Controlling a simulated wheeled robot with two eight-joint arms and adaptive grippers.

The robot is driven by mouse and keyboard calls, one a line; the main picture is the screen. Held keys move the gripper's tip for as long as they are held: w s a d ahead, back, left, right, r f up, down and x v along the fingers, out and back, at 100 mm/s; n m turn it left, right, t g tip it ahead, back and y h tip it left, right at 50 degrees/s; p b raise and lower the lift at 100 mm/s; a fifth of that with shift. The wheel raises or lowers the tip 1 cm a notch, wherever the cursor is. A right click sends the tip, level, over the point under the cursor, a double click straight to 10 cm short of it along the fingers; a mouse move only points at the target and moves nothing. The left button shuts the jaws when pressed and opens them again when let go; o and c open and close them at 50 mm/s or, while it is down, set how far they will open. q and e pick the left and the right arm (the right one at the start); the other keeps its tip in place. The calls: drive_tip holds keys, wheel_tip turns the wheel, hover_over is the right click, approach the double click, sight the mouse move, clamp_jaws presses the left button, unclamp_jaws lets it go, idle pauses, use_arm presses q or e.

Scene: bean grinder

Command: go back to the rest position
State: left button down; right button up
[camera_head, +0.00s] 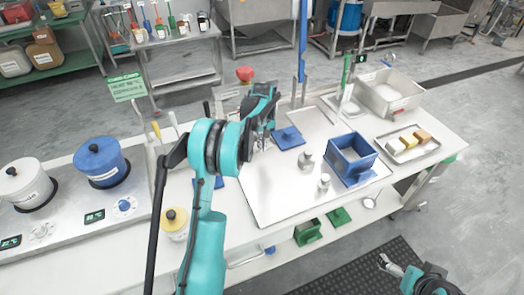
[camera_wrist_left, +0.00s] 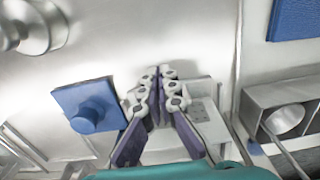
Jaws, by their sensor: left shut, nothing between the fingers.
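My left gripper (camera_head: 262,143) hangs over the back of the table's metal plate, at the end of the teal arm. In the left wrist view the fingers (camera_wrist_left: 161,78) are together with nothing between them. A blue lid with a round knob (camera_head: 288,137) lies close to the right of it; the lid also shows in the left wrist view (camera_wrist_left: 90,108), left of the fingers and apart from them. My right gripper (camera_head: 388,264) is low at the bottom right, off the table; its fingers are too small to read.
A blue open box (camera_head: 352,158) and two small metal pieces (camera_head: 306,160) (camera_head: 323,183) stand on the plate (camera_head: 280,205). A red button (camera_head: 245,74) is behind the left gripper. Blue (camera_head: 101,162) and white (camera_head: 24,184) pots stand left.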

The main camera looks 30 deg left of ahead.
use_arm(q)
wheel_tip(320, 180, up, 5)
drive_tip(key=shift+f+p, duration=0.1)
drive_tip(key=shift+p, duration=0.4)
drive_tip(key=s+d+r+m+t, duration=0.4)
drive_tip(key=s+d+r+m, duration=0.1)
drive_tip(key=s+d+r, duration=0.85)
drive_tip(key=s+d+f+m+t, duration=0.1)
drive_tip(key=s+d+f+m, duration=0.1)
drive_tip(key=s, duration=0.6)
drive_tip(key=s+d+f+m+t, duration=0.2)
drive_tip(key=s+d+m, duration=0.1)
drive_tip(key=s, duration=0.5)
drive_tip(key=shift+s+d+f, duration=0.15)
drive_tip(key=shift+s+d, duration=0.1)
drive_tip(key=shift+d, duration=0.5)
